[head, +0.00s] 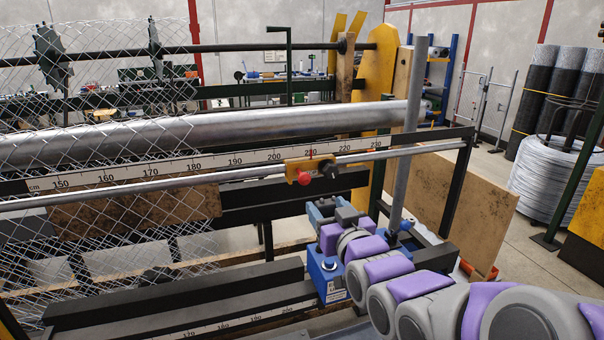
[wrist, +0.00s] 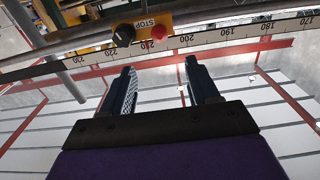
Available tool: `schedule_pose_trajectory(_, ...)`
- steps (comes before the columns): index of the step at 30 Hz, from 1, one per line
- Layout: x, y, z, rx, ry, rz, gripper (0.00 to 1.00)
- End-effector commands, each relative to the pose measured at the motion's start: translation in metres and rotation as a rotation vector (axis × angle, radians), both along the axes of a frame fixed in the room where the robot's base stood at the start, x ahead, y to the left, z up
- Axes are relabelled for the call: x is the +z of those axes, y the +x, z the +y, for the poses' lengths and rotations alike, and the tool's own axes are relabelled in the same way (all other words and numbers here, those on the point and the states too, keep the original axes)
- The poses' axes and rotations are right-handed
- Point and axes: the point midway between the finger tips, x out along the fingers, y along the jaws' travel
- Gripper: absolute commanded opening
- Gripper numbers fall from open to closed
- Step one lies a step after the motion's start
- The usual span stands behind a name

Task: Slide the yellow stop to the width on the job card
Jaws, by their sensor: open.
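The yellow stop (head: 310,168) sits on a thin steel rod (head: 220,177) in front of the white cm scale (head: 128,174). It has a red knob and a black knob; its red pointer is near the 210 mark, partly covering that number. In the wrist view the stop (wrist: 143,30), lettered STOP, appears upside down beyond my fingertips. My gripper (wrist: 160,68) is open and empty, with its fingers apart from the stop. In the head view my gripper (head: 318,207) is below the stop. I cannot make out a job card.
A thick steel roller (head: 230,126) runs behind the scale, with chainlink mesh (head: 100,130) at left. A grey upright post (head: 409,120) stands right of my gripper. A blue box (head: 328,277) stands below my arm. A wire coil (head: 550,185) stands at right.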

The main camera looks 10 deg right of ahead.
Motion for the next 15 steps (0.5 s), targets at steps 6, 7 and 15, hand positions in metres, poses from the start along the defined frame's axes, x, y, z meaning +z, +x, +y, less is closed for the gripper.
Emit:
schedule_pose_trajectory(6,0.002,0.011,0.002,0.000,0.001,0.007,0.60)
schedule_pose_trajectory(7,0.002,0.014,0.002,0.001,0.001,0.008,0.60)
schedule_pose_trajectory(15,0.001,0.038,0.007,0.001,0.000,0.007,0.60)
